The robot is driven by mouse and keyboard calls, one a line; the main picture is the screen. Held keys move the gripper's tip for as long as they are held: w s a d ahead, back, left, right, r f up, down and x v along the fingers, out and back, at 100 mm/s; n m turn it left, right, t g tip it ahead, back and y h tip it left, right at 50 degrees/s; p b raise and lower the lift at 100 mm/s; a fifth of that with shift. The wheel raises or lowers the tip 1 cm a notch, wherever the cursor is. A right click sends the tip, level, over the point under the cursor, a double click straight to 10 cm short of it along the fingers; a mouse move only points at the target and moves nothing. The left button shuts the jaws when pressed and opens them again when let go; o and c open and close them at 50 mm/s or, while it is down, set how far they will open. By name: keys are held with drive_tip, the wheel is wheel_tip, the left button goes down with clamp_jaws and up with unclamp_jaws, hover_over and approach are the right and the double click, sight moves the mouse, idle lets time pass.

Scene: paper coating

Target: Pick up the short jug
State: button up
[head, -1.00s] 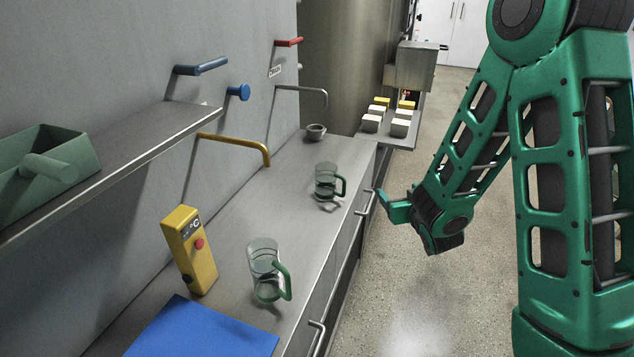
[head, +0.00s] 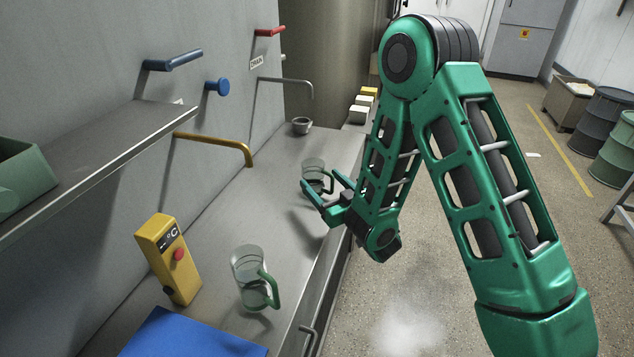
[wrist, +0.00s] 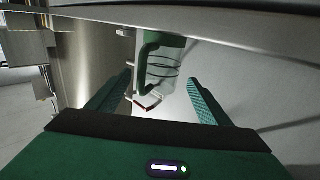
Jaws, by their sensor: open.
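Two clear jugs with green handles stand on the steel counter (head: 215,215). The far jug (head: 312,165) looks like the shorter one, though distance makes this hard to judge. The near jug (head: 248,272) stands beside the yellow device. My gripper (head: 319,178) is open at the far jug, its fingers partly hiding the jug in the head view. In the wrist view, this jug (wrist: 163,68) shows between the two open fingers of my gripper (wrist: 160,80), its green handle toward the left. I cannot tell whether the fingers touch it.
A yellow device (head: 168,260) and a blue mat (head: 190,335) lie near the front. A small grey bowl (head: 301,125) stands beyond the far jug. A yellow tap (head: 220,143) reaches over the counter from the wall. A shelf (head: 100,160) juts out at left.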

sight(319, 178)
drive_tip(key=x, duration=0.3)
drive_tip(key=shift+w+a+f, duration=0.1)
drive_tip(key=shift+w+f, duration=0.25)
drive_tip(key=shift+f, duration=0.05)
drive_tip(key=shift+x, duration=0.8)
drive_tip(key=shift+r, duration=0.15)
drive_tip(key=shift+c, duration=0.2)
drive_tip(key=c, duration=1.2)
drive_tip(key=shift+r, duration=0.1)
